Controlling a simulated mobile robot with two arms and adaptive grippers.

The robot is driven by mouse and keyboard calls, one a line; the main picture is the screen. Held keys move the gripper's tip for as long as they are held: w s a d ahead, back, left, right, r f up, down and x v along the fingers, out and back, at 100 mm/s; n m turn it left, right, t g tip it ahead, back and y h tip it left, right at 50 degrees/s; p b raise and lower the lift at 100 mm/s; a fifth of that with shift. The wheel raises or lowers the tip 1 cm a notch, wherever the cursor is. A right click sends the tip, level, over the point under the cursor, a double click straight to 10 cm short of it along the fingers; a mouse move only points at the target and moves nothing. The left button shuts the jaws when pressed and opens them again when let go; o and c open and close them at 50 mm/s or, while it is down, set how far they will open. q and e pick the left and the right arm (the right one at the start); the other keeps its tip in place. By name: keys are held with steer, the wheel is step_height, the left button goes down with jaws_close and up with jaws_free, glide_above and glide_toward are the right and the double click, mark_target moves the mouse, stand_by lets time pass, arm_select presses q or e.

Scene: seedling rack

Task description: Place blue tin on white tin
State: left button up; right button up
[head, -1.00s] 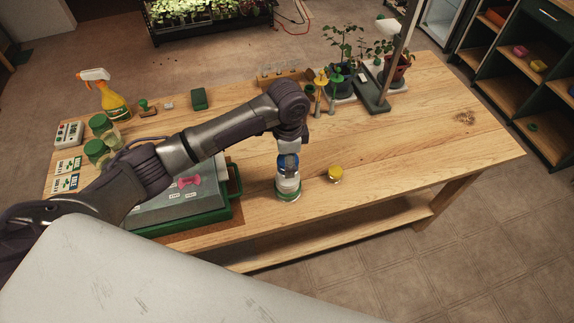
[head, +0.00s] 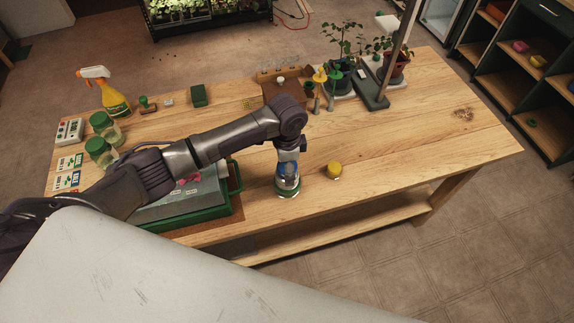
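My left gripper (head: 288,157) points down near the front edge of the table. A small blue surface (head: 286,169), apparently the blue tin, shows at its fingertips. The fingers and tins overlap in this view, so I cannot tell whether the fingers grip the blue tin or whether the tins touch. My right gripper is out of view.
A green-rimmed case (head: 217,212) lies to the left under my arm. Potted plants and a lamp post (head: 373,92) stand at the back. The right side of the table is mostly clear.

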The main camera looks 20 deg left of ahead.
arm_select(q)
step_height(320, 180, up, 12)
steer(key=b, duration=0.1)
steer(key=shift+r+b, duration=0.2)
steer(key=shift+b, duration=0.2)
stand_by(0.5)
